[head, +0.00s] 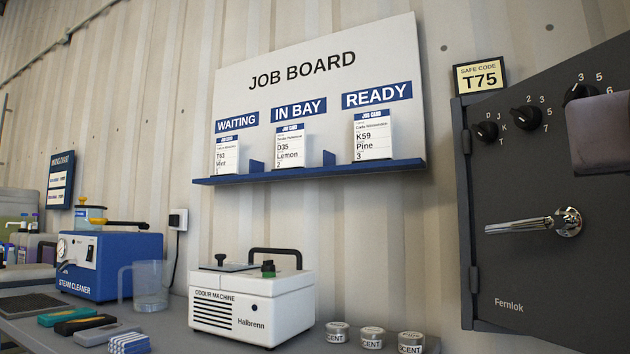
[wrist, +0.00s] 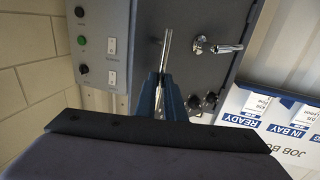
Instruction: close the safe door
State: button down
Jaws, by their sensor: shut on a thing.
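The dark grey safe door (head: 545,240) fills the right of the head view and is cut off by the edge. It has a chrome lever (head: 530,224), dials along its top and hinges on its left side. In the wrist view the door (wrist: 225,15) appears upside down, with the lever (wrist: 218,48) right of centre. My gripper (wrist: 162,78) is in the middle of the wrist view, its blue jaws shut on a slim chrome bar (wrist: 167,45) in front of the door. The head view does not show the jaws. I cannot tell how far the door stands open.
A grey panel with buttons and switches (wrist: 100,45) is beside the door in the wrist view. The job board (head: 320,90) hangs left of the safe. An odour machine (head: 250,305), scent tins (head: 372,337) and a steam cleaner (head: 110,265) stand on the bench.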

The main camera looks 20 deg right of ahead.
jog(key=d+p, duration=0.2)
jog(key=d, duration=1.1)
jog(key=shift+w, duration=0.25)
jog(key=c, duration=2.3)
grip_release()
jog(key=o, duration=0.4)
jog(key=shift+s+d, duration=0.1)
jog(key=shift+s, duration=0.2)
jog(key=shift+o, duration=0.2)
jog(key=shift+w, duration=0.1)
jog(key=shift+a, duration=0.25)
